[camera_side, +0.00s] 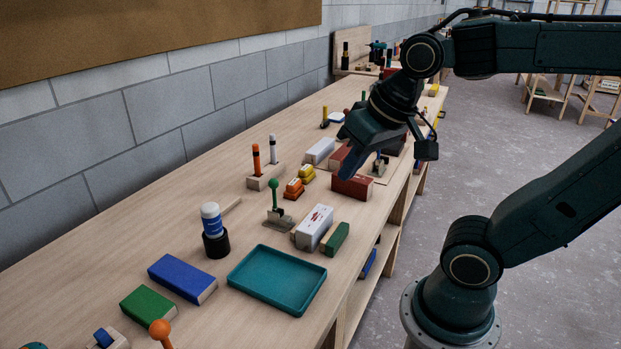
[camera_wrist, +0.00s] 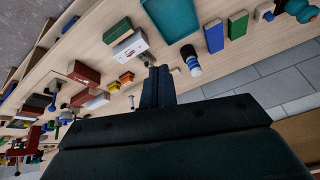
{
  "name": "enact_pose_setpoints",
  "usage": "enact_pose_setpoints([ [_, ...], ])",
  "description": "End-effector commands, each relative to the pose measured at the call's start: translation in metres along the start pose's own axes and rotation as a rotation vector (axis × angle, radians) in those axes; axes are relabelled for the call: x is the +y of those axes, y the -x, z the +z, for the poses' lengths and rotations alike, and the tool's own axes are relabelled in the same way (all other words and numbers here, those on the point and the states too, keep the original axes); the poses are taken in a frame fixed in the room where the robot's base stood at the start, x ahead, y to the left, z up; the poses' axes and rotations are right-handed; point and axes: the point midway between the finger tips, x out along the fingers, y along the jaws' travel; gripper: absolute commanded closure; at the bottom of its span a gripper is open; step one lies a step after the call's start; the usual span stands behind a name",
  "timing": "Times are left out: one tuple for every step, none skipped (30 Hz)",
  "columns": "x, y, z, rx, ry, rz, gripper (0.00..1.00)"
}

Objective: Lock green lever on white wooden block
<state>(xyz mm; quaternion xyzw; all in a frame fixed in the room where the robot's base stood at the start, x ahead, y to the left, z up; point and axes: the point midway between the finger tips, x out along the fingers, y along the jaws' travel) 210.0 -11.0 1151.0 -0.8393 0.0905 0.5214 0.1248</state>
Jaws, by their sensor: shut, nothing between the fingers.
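The green lever (camera_side: 274,192) stands roughly upright, with a round green knob, on a small grey metal base (camera_side: 278,219). The white wooden block (camera_side: 312,229), with a red mark on top, lies just right of that base. In the wrist view, the white block (camera_wrist: 130,47) is above and left of my fingers, and part of the metal base (camera_wrist: 147,59) shows at their tips; the green knob is not visible there. My gripper (camera_side: 346,166) is shut and empty, in the air above the bench, right of and beyond the lever. Its fingers (camera_wrist: 157,70) are together in the wrist view.
A green block (camera_side: 336,239) lies beside the white block. A teal tray (camera_side: 278,280) is in front. Orange and yellow pieces (camera_side: 294,189) and red blocks (camera_side: 352,187) lie near my gripper.

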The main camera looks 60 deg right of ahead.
Motion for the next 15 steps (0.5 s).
enact_pose_setpoints([
  [0.001, -0.003, -0.007, -0.008, -0.061, 0.008, 1.0],
  [0.002, -0.004, -0.011, -0.011, -0.099, 0.012, 1.0],
  [0.002, -0.007, -0.017, -0.016, -0.151, 0.017, 1.0],
  [0.003, -0.008, -0.021, -0.019, -0.192, 0.022, 1.0],
  [0.004, -0.01, -0.025, -0.023, -0.232, 0.027, 1.0],
  [0.005, -0.013, -0.031, -0.026, -0.286, 0.032, 1.0],
  [0.006, -0.015, -0.035, -0.029, -0.326, 0.037, 1.0],
  [0.007, -0.017, -0.039, -0.032, -0.366, 0.042, 1.0],
  [0.009, -0.02, -0.045, -0.035, -0.419, 0.048, 1.0],
  [0.01, -0.022, -0.049, -0.038, -0.459, 0.052, 1.0],
  [0.011, -0.024, -0.053, -0.039, -0.499, 0.057, 1.0],
  [0.013, -0.028, -0.059, -0.041, -0.553, 0.063, 1.0],
  [0.014, -0.03, -0.063, -0.044, -0.593, 0.069, 1.0],
  [0.016, -0.033, -0.067, -0.045, -0.633, 0.073, 1.0],
  [0.018, -0.036, -0.072, -0.048, -0.687, 0.08, 1.0],
])
